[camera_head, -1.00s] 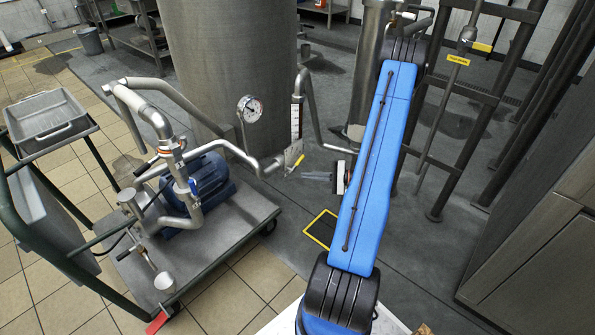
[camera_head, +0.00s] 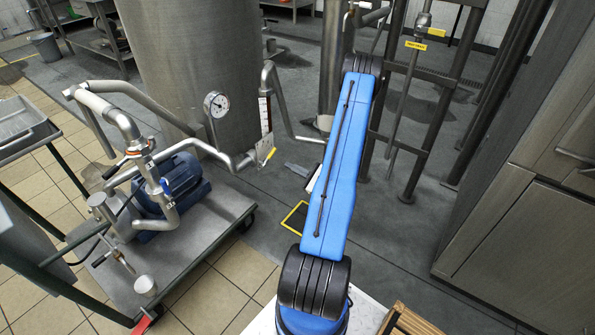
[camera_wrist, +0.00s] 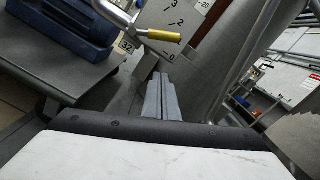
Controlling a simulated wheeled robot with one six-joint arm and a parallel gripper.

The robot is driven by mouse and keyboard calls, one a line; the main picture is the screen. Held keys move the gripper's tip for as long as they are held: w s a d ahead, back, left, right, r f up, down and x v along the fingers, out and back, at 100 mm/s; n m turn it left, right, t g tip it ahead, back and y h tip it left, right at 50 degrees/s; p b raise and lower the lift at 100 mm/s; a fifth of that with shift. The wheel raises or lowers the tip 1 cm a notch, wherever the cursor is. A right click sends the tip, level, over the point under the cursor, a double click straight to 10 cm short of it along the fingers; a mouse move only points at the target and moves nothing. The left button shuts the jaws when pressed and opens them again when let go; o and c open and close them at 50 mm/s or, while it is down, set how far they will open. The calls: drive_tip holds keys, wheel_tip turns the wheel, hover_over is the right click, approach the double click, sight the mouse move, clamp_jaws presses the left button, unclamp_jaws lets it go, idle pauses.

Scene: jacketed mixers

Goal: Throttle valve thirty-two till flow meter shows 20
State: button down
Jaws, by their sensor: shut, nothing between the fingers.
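Valve thirty-two has a yellow-gripped lever (camera_wrist: 163,36) in front of a pale plate marked 0, 2 and 3; its grip lies between the 0 and 2 in the wrist view. A "32" tag (camera_wrist: 126,45) is beside it. The lever (camera_head: 271,153) is small in the head view, at the pipe's end. The flow meter (camera_head: 265,112) is an upright white scale behind it; a "20" (camera_wrist: 204,5) shows at the wrist view's top edge, but its reading is not legible. My gripper (camera_wrist: 160,82) is shut and empty, below the lever and apart from it. My arm partly hides it in the head view.
A cart with a blue pump (camera_head: 175,185) and pipes stands left. A round gauge (camera_head: 217,105) stands before the large grey tank (camera_head: 205,50). A dark pipe rack (camera_head: 425,100) and steel cabinet (camera_head: 520,220) are right. A yellow-edged floor square (camera_head: 296,217) lies below my arm.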

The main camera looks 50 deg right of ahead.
sight(269, 157)
drive_tip(key=w+a+r, duration=0.2)
drive_tip(key=w+r, duration=0.1)
drive_tip(key=w, duration=0.1)
drive_tip(key=shift+w+r, duration=0.35)
drive_tip(key=shift+r, duration=0.05)
drive_tip(key=shift+a, duration=0.15)
drive_tip(key=shift+a+r, duration=0.2)
drive_tip(key=shift+r, duration=0.45)
